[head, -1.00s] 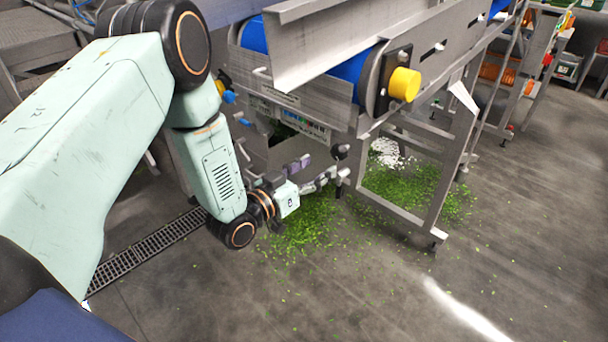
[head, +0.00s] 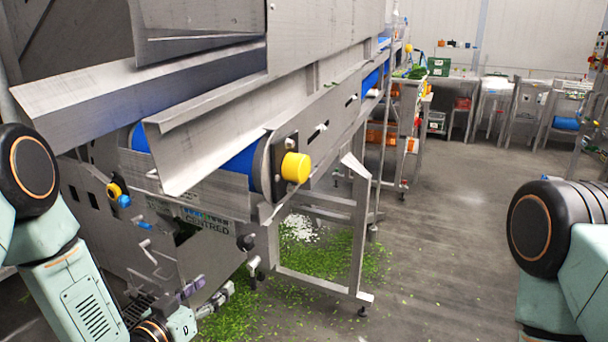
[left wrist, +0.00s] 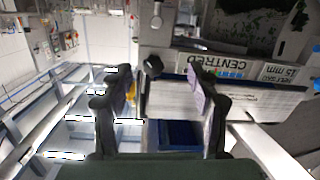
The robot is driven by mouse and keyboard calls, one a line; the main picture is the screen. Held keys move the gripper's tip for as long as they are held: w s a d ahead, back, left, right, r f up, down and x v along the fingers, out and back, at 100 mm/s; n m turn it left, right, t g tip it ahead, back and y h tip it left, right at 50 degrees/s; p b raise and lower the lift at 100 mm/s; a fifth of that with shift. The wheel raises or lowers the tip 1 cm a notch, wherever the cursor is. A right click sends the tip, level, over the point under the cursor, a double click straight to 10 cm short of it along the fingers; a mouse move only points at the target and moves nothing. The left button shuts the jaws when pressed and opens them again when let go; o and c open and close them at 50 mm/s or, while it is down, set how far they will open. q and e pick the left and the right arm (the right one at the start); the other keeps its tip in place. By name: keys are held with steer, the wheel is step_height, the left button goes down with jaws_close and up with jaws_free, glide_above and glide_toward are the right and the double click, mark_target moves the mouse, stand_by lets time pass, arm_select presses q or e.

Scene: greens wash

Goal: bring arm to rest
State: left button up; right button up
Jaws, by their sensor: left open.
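My left gripper (head: 208,290) is low at the left in the head view, beside the conveyor's lower end. Its jaws are apart, with nothing visible between them. The left wrist view also shows the left gripper (left wrist: 160,82), with its two dark fingers spread and pale purple pads facing each other. Part of my left arm (head: 75,295) fills the lower left of the head view. My right arm (head: 565,255) shows at the right edge; its gripper is out of the frame.
A steel conveyor (head: 330,120) with a blue belt and a yellow end cap (head: 296,167) stands close beside my left gripper. Green scraps (head: 320,265) lie on the floor below. Open floor (head: 440,240) stretches to the right. Racks and tables (head: 490,100) stand at the back.

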arm_select(q)
steer(key=s+f+n+g+y, duration=0.3)
steer(key=s+f+g, duration=0.6)
steer(key=s+f, duration=0.65)
steer(key=s+f+g+y, duration=0.2)
steer(key=s+g, duration=0.4)
steer(key=s, duration=1.4)
steer(key=shift+s+d+f+g, duration=0.3)
steer(key=shift+d+f, duration=0.05)
steer(key=shift+d, duration=0.1)
stand_by(4.0)
